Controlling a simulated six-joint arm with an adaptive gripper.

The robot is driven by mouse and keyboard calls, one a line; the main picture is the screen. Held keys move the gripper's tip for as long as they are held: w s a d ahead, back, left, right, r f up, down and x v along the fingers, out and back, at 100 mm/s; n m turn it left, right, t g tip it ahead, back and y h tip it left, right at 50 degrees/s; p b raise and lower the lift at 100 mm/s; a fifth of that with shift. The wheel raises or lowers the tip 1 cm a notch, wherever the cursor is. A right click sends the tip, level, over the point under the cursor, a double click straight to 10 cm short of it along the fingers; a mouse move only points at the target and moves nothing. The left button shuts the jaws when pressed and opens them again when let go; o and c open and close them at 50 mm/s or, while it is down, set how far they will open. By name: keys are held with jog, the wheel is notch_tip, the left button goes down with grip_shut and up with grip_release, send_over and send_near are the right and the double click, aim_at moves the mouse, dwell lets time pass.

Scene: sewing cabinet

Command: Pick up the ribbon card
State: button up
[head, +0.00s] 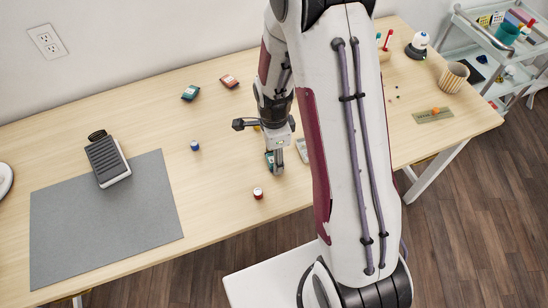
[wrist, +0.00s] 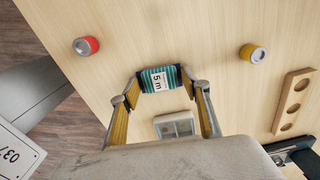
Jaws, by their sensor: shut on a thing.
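The ribbon card (wrist: 159,79), dark blue with teal stripes and a white "5 m" label, sits between my gripper's fingertips in the wrist view. My gripper (wrist: 162,85) is shut on its two ends. In the head view, my gripper (head: 274,164) points down near the table's front part, with a teal bit of the card (head: 269,158) showing beside the fingers. I cannot tell whether the card touches the table.
A grey box (wrist: 175,126), a yellow spool (wrist: 253,54) and a wooden holed block (wrist: 293,103) are nearby. A grey mat (head: 100,220) with a foot pedal (head: 106,159) lies left.

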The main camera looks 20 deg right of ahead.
jog(key=shift+r, duration=0.2)
notch_tip(320, 180, up, 10)
jog(key=shift+f, duration=0.2)
dwell(0.6)
jog(key=shift+n, duration=0.3)
dwell(0.6)
jog(key=shift+w+a+f+n, duration=0.1)
jog(key=shift+w+a+n, duration=0.3)
jog(key=shift+n, duration=2.7)
jog(key=shift+w+a+f+n, duration=0.15)
jog(key=shift+a+n, duration=0.45)
jog(key=shift+n, duration=2.5)
jog(key=shift+w+a+f+n, duration=0.1)
jog(key=shift+w+a+n, duration=0.35)
jog(key=shift+n, duration=2.65)
jog(key=shift+s, duration=0.1)
jog(key=shift+a, duration=0.15)
